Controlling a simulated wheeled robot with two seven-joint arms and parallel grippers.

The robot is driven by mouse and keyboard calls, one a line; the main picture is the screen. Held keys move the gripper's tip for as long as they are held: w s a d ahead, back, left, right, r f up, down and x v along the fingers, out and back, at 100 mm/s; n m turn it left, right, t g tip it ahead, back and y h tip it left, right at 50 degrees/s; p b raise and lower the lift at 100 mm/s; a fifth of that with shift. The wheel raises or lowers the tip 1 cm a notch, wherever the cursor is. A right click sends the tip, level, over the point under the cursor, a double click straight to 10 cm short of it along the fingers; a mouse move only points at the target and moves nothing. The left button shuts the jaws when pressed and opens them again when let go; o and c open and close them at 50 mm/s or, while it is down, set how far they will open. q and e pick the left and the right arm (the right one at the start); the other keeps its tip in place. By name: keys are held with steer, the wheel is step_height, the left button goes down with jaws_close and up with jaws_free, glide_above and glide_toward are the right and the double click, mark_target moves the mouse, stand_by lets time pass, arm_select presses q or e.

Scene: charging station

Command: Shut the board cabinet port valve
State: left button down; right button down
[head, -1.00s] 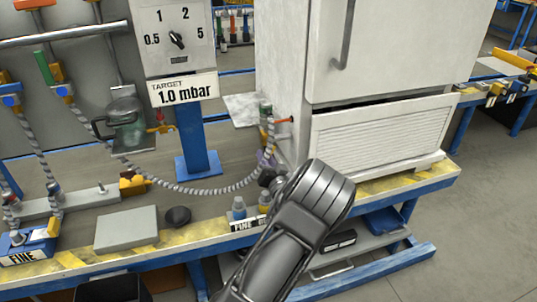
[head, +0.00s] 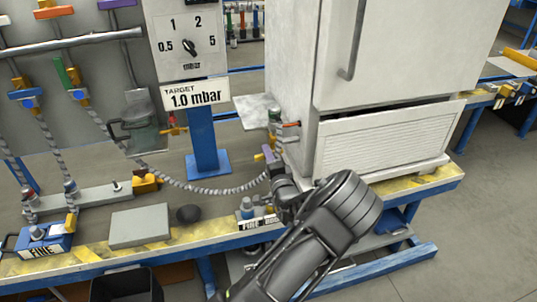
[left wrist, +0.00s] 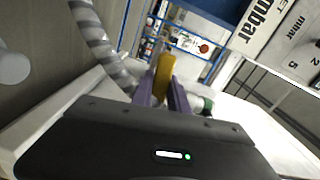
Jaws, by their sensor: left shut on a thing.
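A small valve with purple and yellow parts (head: 268,153) sits low beside the white cabinet, near the lower end of a grey ribbed hose. My left gripper (head: 276,180) reaches it from the front. In the left wrist view my left gripper (left wrist: 163,95) is shut around the yellow part (left wrist: 163,72), with purple-grey pieces on both sides. The exact contact is partly hidden by the gripper body. Just above, a fitting with an orange-red lever (head: 291,124) is at the cabinet's left side. My right gripper is not in view.
The white cabinet (head: 385,145) stands right of the valve. A gauge panel with a 1.0 mbar target sign (head: 195,94) is behind on a blue post. The grey ribbed hose (head: 205,189) sags across the bench. A grey block (head: 140,226) and dark knob (head: 188,214) lie left.

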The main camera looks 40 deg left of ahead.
arm_select(q)
steer(key=shift+r+m, duration=0.25)
steer(key=shift+m, duration=0.55)
steer(key=c, duration=1.3)
jaws_free()
steer(key=v, duration=0.7)
steer(key=shift+s+d+r, duration=0.1)
steer(key=shift+s+d, duration=0.15)
steer(key=shift+d, duration=0.1)
